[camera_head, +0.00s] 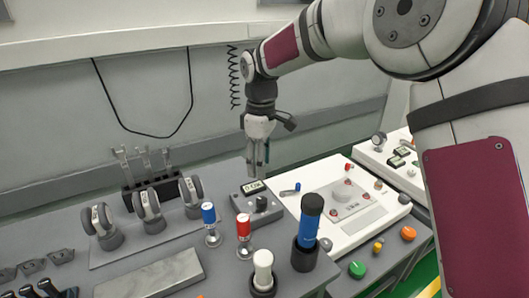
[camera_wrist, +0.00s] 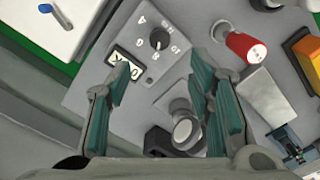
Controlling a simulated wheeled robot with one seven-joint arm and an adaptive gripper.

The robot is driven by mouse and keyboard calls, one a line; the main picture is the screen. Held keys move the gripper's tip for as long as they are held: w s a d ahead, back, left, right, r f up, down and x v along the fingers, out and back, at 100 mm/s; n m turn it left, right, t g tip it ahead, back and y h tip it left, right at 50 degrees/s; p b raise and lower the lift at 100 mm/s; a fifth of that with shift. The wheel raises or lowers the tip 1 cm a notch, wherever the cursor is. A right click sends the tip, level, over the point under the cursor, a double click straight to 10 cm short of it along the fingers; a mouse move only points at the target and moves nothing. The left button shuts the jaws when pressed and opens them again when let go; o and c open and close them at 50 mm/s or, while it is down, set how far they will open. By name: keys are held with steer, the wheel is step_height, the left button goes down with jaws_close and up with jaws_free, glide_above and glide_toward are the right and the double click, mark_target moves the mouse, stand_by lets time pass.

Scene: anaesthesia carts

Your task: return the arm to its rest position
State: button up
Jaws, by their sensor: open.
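My gripper (camera_head: 258,160) hangs from my arm, pointing down, over the back of the grey cart top. In the wrist view my gripper (camera_wrist: 162,100) shows its two teal-padded fingers spread apart with nothing between the tips. Below it is a grey box with a knob (camera_head: 262,203) and a small display. In the wrist view the knob (camera_wrist: 159,39) has letters around it, and the display (camera_wrist: 125,68) lies partly behind the left finger. My gripper appears to be above this box and apart from it.
A red-capped post (camera_head: 243,226), a blue-capped post (camera_head: 208,213), a blue cylinder (camera_head: 309,220) and a white knob (camera_head: 263,263) stand on the grey top (camera_head: 220,255). Several ring-shaped handles (camera_head: 147,205) stand at left. A white panel (camera_head: 325,222) lies at right. The wall (camera_head: 150,90) is behind.

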steer(key=s+d+r+m+t+p, duration=0.2)
steer(key=s+d+r+m+p, duration=0.4)
steer(key=s+d+r, duration=1.1)
steer(key=s+d+r+m+t+p, duration=0.1)
steer(key=s+d+m, duration=0.3)
steer(key=s, duration=0.6)
steer(key=s+d+r+m+t+p, duration=0.1)
steer(key=s+d+m+p, duration=0.2)
steer(key=s, duration=0.7)
steer(key=shift+s+d+m, duration=0.4)
steer(key=shift+d+m, duration=0.1)
steer(key=shift+m, duration=0.5)
